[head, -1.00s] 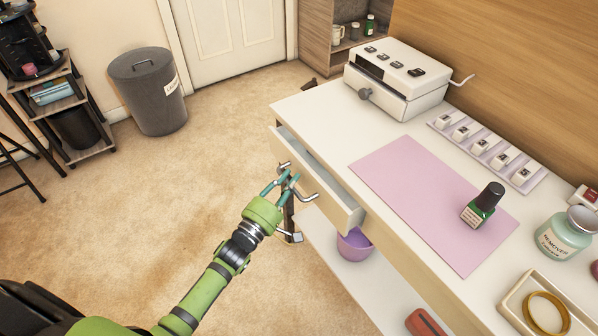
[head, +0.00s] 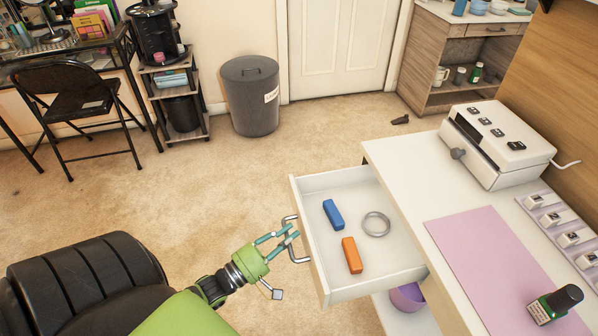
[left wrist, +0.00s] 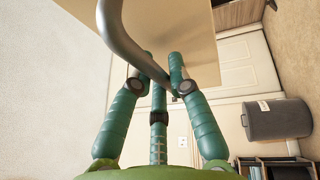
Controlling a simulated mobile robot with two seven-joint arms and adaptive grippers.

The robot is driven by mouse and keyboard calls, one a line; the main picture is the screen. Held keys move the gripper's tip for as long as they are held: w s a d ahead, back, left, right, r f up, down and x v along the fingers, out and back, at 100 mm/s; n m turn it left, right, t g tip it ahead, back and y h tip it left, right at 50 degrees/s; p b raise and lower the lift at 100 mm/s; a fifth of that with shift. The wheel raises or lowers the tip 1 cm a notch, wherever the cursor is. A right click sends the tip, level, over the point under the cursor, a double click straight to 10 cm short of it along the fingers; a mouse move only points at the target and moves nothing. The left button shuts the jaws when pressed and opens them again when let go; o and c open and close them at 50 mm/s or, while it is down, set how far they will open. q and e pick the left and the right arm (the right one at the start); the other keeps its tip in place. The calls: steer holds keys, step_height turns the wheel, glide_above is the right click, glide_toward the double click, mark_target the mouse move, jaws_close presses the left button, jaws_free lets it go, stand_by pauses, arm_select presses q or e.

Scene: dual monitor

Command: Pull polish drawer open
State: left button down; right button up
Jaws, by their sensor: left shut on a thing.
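The white polish drawer (head: 318,194) stands well out from the white desk (head: 393,160) in the head view. Inside it lie a blue block (head: 333,214), an orange block (head: 352,255) and a grey ring (head: 376,224). My left gripper (head: 283,238) is at the drawer's front, with its teal fingers shut on the metal bar handle (head: 291,252). In the left wrist view the handle (left wrist: 128,42) runs between the fingers (left wrist: 158,85). My right gripper is not in view.
A pink mat (head: 500,262) with a green bottle (head: 553,304) and a white machine (head: 497,143) are on the desk. A purple bowl (head: 407,297) sits below. A grey bin (head: 250,97) and black chair (head: 78,112) stand far back; carpet between is clear.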

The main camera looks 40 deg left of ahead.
arm_select(q)
steer(key=shift+a, duration=0.1)
steer(key=c, duration=1.1)
jaws_free()
steer(key=shift+c, duration=0.2)
steer(key=shift+s, duration=0.15)
steer(key=v, duration=1.2)
